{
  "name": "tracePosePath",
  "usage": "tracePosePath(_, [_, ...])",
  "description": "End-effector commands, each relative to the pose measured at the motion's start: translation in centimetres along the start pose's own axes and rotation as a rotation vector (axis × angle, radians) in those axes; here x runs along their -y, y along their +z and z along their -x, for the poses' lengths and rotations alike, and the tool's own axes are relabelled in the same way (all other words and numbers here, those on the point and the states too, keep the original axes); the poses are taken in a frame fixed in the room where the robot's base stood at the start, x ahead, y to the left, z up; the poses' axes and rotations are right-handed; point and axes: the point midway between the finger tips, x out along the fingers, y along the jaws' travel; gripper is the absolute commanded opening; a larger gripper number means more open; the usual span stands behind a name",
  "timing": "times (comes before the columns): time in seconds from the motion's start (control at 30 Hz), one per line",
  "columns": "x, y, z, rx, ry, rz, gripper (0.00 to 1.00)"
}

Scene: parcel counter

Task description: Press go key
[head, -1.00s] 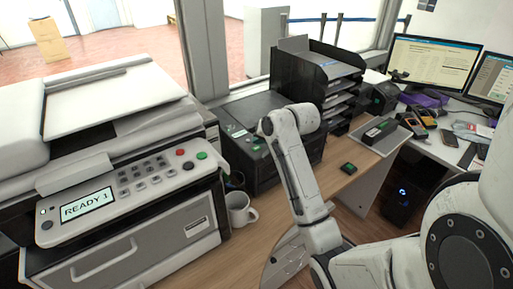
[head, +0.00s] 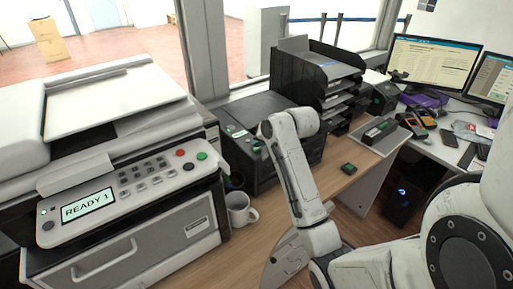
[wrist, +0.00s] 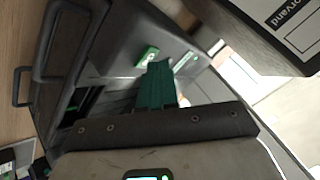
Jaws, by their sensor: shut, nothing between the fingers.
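The copier's panel (head: 130,180) at left in the head view has a round green key (head: 202,156) beside a red one. Its screen reads "READY 1". A black printer (head: 240,160) stands to the right of the copier. In the wrist view a small green key with a white mark (wrist: 147,56) shows on a dark panel. My gripper (wrist: 158,66) has teal fingers, shut and empty, with the tips close to that key in the picture. I cannot tell whether they touch it. In the head view my arm hides most of the gripper, over the black printer.
A white mug (head: 240,208) stands on the wooden counter in front of the black printer. A small green-topped device (head: 349,169) lies to the right. A black tray rack (head: 315,75) stands behind. Monitors (head: 432,60) are at the far right.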

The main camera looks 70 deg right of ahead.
Motion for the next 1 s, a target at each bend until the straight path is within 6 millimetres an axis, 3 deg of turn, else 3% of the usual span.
tracePosePath(1.0, [0.27, -0.29, 0.39, 0.000, 0.001, 0.000, 0.00])
